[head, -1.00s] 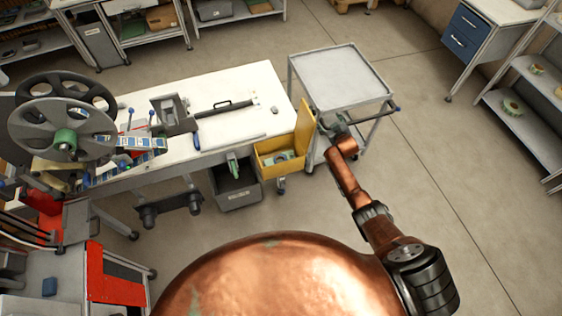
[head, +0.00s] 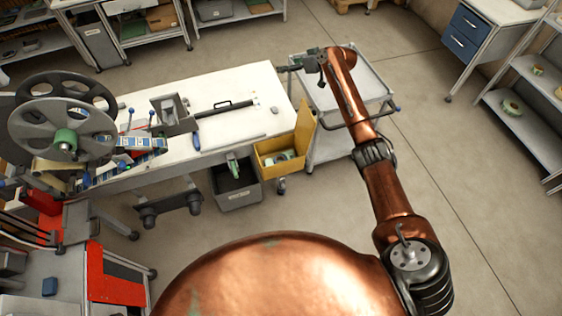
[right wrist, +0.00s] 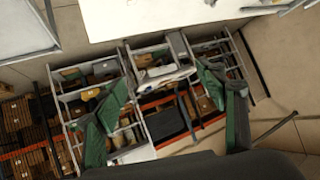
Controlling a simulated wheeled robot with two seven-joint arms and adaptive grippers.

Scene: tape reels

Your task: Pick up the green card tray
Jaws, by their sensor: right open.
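I cannot make out the green card tray for certain in either view. A small flat green item (head: 131,29) lies on a back bench in the head view, too small to identify. My right gripper (head: 288,68) is over the left edge of the grey trolley, pointing left toward the white table. In the right wrist view its two green-padded fingers (right wrist: 162,80) are spread apart with nothing between them, with shelving far beyond. My left gripper is not in view.
The white table (head: 245,88) carries a reel machine (head: 63,130) at left. The grey trolley (head: 318,91) stands at its right end. A yellow bin (head: 268,147) and a grey bin (head: 240,196) are in front.

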